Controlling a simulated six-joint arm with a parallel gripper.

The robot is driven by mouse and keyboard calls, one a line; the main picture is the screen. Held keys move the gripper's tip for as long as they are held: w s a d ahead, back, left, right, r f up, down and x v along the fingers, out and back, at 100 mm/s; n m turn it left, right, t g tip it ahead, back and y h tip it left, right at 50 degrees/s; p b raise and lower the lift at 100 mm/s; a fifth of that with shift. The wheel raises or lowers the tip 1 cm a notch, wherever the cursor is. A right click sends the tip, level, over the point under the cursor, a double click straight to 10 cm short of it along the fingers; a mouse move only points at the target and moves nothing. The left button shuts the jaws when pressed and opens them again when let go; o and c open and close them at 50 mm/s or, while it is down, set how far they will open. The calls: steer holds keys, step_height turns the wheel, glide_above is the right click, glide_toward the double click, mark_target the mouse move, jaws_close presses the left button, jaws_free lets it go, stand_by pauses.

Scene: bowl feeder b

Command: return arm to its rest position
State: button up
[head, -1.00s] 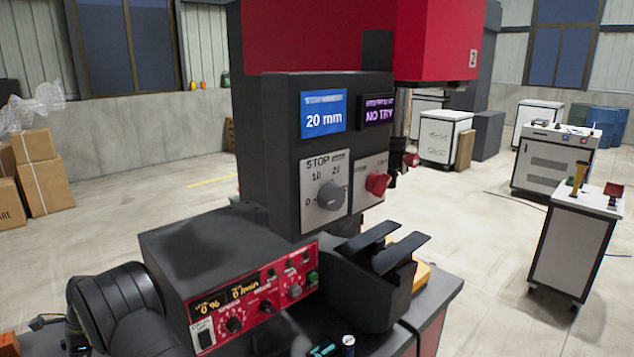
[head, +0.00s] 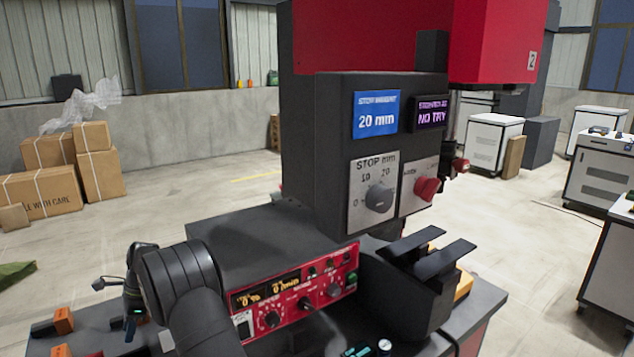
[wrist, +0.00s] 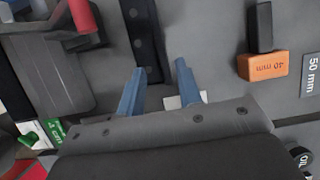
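My gripper (wrist: 159,66) shows in the wrist view with two blue fingers spread apart and nothing between them. It hangs over a dark grey surface, with a black slotted bar (wrist: 143,35) beyond the fingertips. A small pale piece (wrist: 184,101) shows partly behind the right finger. In the head view my dark arm stands at the lower left, in front of the grey box with the red control panel (head: 295,298). I cannot make out the gripper's fingers in that view.
An orange block marked 40 mm (wrist: 263,66) lies right of the fingers, beside a 50 mm label (wrist: 311,75). A red-tipped part (wrist: 82,16) is at upper left. The machine's stop panel (head: 374,194) and black forked chute (head: 420,262) stand right of my arm.

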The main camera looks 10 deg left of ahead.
mark_target(123, 355)
steer(key=x, duration=0.8)
step_height(123, 355, up, 4)
steer(key=shift+r, duration=0.1)
steer(key=w+d+r, duration=0.5)
steer(key=d+r, duration=0.2)
steer(key=d, duration=0.3)
steer(key=s+a+r+n+t+h, duration=0.1)
steer(key=s+r+n+h, duration=0.4)
steer(key=s+n, duration=0.7)
steer(key=s+a+r+n+h, duration=0.1)
steer(key=s+r+n+h, duration=0.1)
steer(key=s+r+n, duration=0.75)
steer(key=s+d+f+n+t, duration=0.1)
steer(key=s+d+f+n, duration=0.2)
steer(key=s, duration=0.4)
steer(key=s+d+f+n+t, duration=0.2)
steer(key=s+d+f+n, duration=0.2)
steer(key=s+f+n, duration=0.2)
step_height(123, 355, down, 2)
steer(key=shift+s+f+t, duration=0.15)
steer(key=shift+s+t, duration=0.15)
steer(key=shift+s, duration=0.9)
steer(key=shift+n+h, duration=0.25)
steer(key=shift+h, duration=0.05)
